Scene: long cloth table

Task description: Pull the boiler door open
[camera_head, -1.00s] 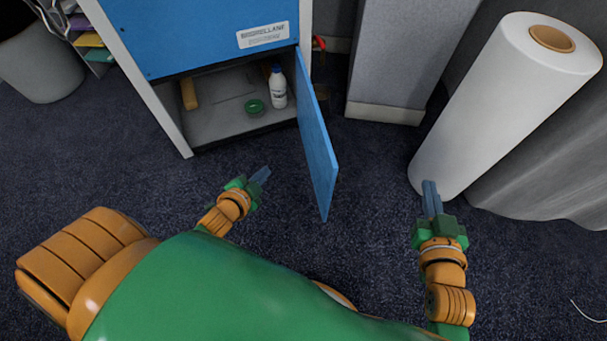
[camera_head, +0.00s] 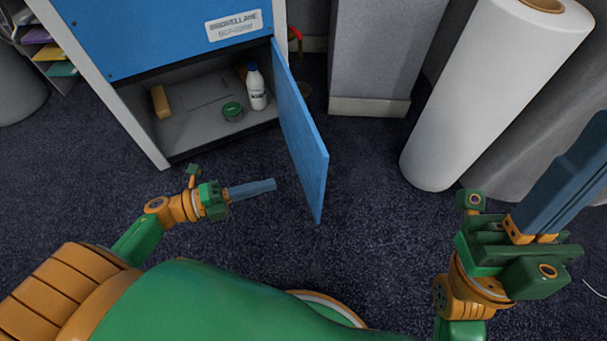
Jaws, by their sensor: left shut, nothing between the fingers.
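The boiler is a blue-fronted cabinet (camera_head: 150,35) with a label plate. Its blue door (camera_head: 301,135) stands swung wide open to the right, with the lower compartment exposed. My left gripper (camera_head: 262,187) is shut and empty, pointing right, in front of the opening and to the left of the door, apart from it. My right gripper (camera_head: 575,170) is at the right, raised closer to the camera and away from the door. Its fingers look pressed together, with nothing seen between them.
Inside the compartment are a white bottle (camera_head: 256,88), a green tape roll (camera_head: 232,111) and a yellow block (camera_head: 160,101). A large white roll (camera_head: 490,85) stands at the right beside a grey partition (camera_head: 375,50). Dark carpet (camera_head: 360,220) is clear in front.

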